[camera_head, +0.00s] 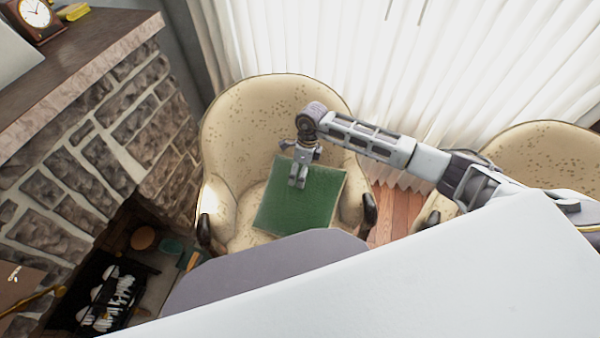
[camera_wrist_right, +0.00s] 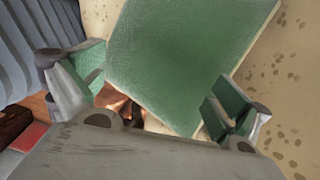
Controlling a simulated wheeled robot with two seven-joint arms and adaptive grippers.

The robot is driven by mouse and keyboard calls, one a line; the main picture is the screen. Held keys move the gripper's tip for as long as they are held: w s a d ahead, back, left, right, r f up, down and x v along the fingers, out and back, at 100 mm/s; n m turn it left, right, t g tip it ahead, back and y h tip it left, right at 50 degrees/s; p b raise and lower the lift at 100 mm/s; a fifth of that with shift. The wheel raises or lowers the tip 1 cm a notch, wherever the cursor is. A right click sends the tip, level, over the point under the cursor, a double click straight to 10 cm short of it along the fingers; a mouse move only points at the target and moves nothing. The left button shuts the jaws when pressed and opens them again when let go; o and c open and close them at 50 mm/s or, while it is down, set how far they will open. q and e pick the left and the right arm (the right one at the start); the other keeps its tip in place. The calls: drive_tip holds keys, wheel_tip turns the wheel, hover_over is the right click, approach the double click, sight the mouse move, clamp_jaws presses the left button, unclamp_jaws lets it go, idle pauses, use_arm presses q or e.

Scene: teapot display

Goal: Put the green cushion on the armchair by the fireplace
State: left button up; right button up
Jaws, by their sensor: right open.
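The green cushion (camera_head: 300,207) lies on the seat of the cream, speckled armchair (camera_head: 265,115) beside the fireplace, tilted in the picture. I cannot tell whether it lies flat or leans on the backrest. My right gripper (camera_head: 298,182) is over the cushion's upper middle in the head view. In the right wrist view the fingers of this gripper (camera_wrist_right: 155,85) are spread apart, and the cushion (camera_wrist_right: 180,50) fills the space ahead of them. Nothing is clearly gripped. My left gripper is not in view.
The stone fireplace (camera_head: 100,150) stands close on the left, with a clock (camera_head: 30,18) on its mantel. A second armchair (camera_head: 540,155) is at the right, beyond my right arm. White curtains (camera_head: 400,60) hang behind. A grey rounded surface (camera_head: 265,270) hides the armchair's front.

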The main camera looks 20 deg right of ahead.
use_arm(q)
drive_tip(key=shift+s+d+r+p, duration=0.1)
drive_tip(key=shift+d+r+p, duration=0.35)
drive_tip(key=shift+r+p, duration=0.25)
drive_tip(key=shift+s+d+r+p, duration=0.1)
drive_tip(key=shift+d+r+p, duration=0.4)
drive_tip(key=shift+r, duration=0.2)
use_arm(e)
drive_tip(key=shift+w+d+r, duration=0.1)
drive_tip(key=shift+d+r, duration=0.1)
drive_tip(key=shift+r, duration=1.1)
drive_tip(key=shift+w+d+r, duration=0.1)
drive_tip(key=shift+d+r, duration=0.1)
drive_tip(key=shift+r, duration=1.1)
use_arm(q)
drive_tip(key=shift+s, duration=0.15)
use_arm(e)
drive_tip(key=shift+s+f, duration=0.1)
drive_tip(key=shift+s, duration=0.05)
